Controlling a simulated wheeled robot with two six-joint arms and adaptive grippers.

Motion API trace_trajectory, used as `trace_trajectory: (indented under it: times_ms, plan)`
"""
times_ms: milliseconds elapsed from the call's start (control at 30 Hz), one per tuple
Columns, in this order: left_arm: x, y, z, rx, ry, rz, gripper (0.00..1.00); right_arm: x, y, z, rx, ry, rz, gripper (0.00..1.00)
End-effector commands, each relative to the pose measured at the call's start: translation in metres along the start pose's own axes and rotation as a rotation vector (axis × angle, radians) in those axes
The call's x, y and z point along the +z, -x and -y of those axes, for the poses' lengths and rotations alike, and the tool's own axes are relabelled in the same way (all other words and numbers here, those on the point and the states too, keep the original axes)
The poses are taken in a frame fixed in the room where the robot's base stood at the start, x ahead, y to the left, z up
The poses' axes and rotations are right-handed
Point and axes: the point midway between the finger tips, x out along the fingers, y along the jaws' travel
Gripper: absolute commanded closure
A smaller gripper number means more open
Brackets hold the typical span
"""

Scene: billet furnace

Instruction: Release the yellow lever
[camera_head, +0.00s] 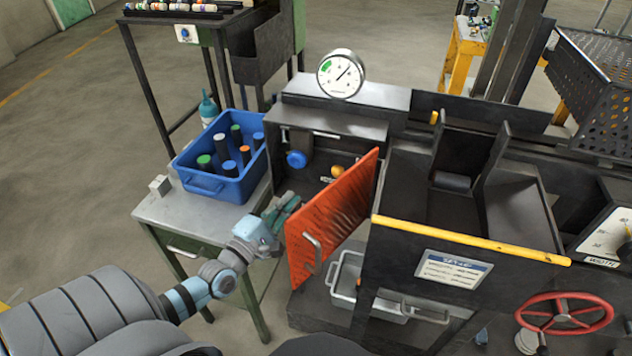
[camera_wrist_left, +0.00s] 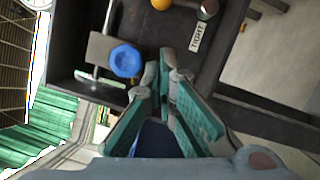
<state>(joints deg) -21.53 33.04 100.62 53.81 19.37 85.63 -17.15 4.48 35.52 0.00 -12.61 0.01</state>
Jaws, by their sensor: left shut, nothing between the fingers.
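The yellow lever shows as a round yellow-orange knob (camera_head: 337,171) inside the dark open-fronted housing (camera_head: 350,120), above a small white label. In the left wrist view the yellow knob (camera_wrist_left: 160,4) is cut by the top edge, near a label reading TIGHT (camera_wrist_left: 197,37). My left gripper (camera_head: 291,204) is shut and empty. It is in front of the housing, left of the orange-red panel, below and apart from the knob. Its green fingers (camera_wrist_left: 167,72) point at the housing in the left wrist view. My right gripper is not in view.
A blue knob (camera_head: 296,159) sits left of the yellow one. A blue bin (camera_head: 205,184) of cylinders stands on the grey side table (camera_head: 190,212). A dial gauge (camera_head: 341,74) tops the housing.

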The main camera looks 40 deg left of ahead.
Motion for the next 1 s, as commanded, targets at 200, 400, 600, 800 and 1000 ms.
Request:
trace_trajectory:
  times_ms: [200,400,600,800,1000]
  plan:
    - [-0.001,-0.048,0.001,0.005,0.000,0.000,1.00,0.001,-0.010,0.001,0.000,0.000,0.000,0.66]
    - [0.019,-0.076,-0.002,0.002,0.003,-0.001,1.00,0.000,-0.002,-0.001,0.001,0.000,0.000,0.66]
    - [0.028,-0.085,0.000,0.000,0.001,0.000,1.00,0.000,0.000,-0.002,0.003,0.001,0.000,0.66]
    - [0.028,-0.085,0.000,0.000,0.000,0.000,1.00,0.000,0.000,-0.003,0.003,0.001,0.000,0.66]
    - [0.024,-0.081,-0.007,-0.005,-0.024,-0.016,1.00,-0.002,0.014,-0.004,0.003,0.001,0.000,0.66]
